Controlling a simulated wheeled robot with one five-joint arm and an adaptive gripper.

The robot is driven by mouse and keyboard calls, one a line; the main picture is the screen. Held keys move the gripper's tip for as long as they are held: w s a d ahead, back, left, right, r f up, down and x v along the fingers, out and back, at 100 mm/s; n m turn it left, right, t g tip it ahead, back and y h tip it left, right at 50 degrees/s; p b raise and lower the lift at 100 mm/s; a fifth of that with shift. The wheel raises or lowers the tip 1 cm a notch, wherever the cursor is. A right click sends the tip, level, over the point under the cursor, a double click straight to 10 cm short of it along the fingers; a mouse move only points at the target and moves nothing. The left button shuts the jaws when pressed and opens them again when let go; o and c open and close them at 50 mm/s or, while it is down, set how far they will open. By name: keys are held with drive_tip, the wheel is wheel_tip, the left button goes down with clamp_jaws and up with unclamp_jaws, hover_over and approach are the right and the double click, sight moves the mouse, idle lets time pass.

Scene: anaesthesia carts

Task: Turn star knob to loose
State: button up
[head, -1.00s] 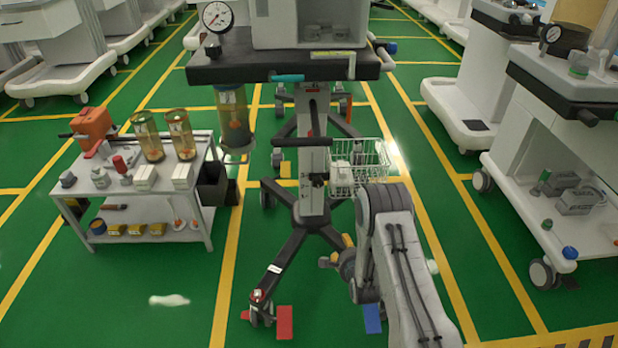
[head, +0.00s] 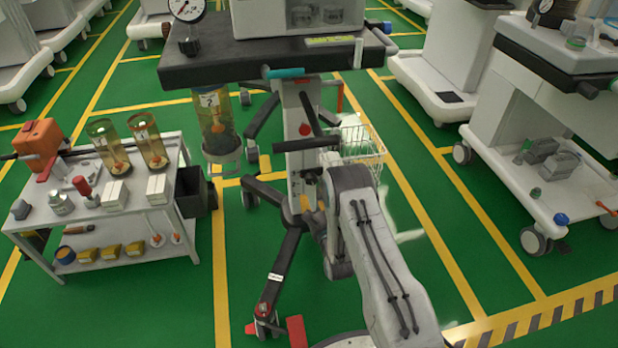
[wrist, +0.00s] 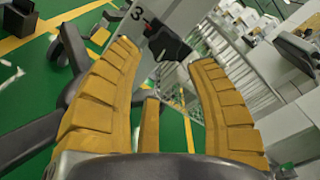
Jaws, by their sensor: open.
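A dark knob-like part (wrist: 169,42), which looks like the star knob, sits on the pale column of the cart in the wrist view. It lies just beyond the fingertips of my gripper (wrist: 165,56), between them in the picture. The ribbed yellow fingers are spread, with nothing between them. In the head view the dark knob (head: 311,176) shows small on the column (head: 302,135), left of my arm. My arm hides most of my gripper there. I cannot make out the knob's lobes or any loose or tight mark.
A wire basket (head: 362,143) hangs right of the column. The cart's dark shelf (head: 235,62) overhangs above, and its wheeled legs (head: 280,262) spread below. A side table (head: 110,205) stands left. Green floor is free between the table and the cart's front leg.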

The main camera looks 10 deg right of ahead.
sight(312, 182)
drive_tip(key=shift+m, duration=0.7)
drive_tip(key=w+b, duration=0.1)
drive_tip(key=w, duration=0.3)
drive_tip(key=w+b, duration=0.1)
drive_tip(key=shift+w+r+b, duration=0.3)
drive_tip(key=shift+w, duration=0.1)
drive_tip(key=shift+w+r, duration=0.1)
drive_tip(key=shift+w, duration=0.7)
drive_tip(key=shift+o, duration=0.2)
drive_tip(key=c, duration=1)
drive_tip(key=shift+o, duration=0.2)
